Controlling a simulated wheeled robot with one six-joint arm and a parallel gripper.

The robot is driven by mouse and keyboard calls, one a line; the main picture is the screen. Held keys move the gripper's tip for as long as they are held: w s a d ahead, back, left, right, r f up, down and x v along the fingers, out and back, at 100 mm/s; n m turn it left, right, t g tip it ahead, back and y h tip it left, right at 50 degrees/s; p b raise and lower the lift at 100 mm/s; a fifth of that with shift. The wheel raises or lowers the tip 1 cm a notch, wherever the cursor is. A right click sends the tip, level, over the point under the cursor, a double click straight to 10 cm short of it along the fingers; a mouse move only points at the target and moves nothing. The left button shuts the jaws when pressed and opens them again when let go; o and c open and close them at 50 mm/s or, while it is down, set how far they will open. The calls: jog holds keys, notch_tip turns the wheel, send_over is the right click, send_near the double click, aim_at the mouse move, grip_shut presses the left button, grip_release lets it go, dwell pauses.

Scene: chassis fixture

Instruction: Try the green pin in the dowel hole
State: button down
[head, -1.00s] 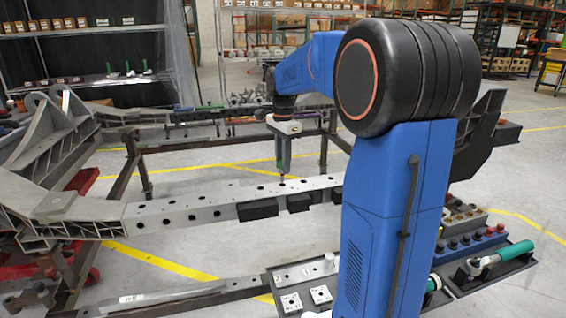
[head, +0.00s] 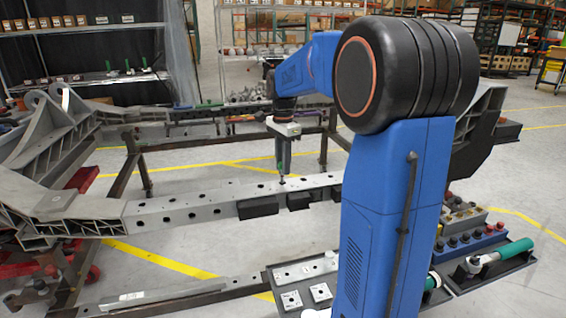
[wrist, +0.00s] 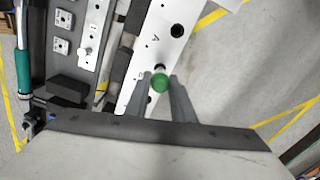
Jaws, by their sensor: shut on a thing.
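The green pin's round head (wrist: 160,83) sits between the two fingers of my gripper (wrist: 163,88) in the wrist view, and the gripper is shut on it. In the head view my gripper (head: 283,168) points down over the long grey chassis beam (head: 190,212). The pin's lower end (head: 282,181) is at the beam's top face. I cannot tell whether it is in a hole or only on the surface. The beam (wrist: 160,45) runs under the gripper in the wrist view, with a large dark hole (wrist: 177,30) farther along it.
A parts tray with a pale plate (head: 302,272) and small square blocks (head: 291,301) lies at the front. A green-handled tool (head: 513,250) lies in a tray at right. Black blocks (head: 257,208) hang on the beam's near side.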

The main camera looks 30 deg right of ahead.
jog(key=shift+f, duration=0.65)
jog(key=c, duration=1.4)
grip_release()
jog(key=shift+c, duration=0.2)
jog(key=shift+r, duration=0.1)
jog(key=shift+r, duration=4.45)
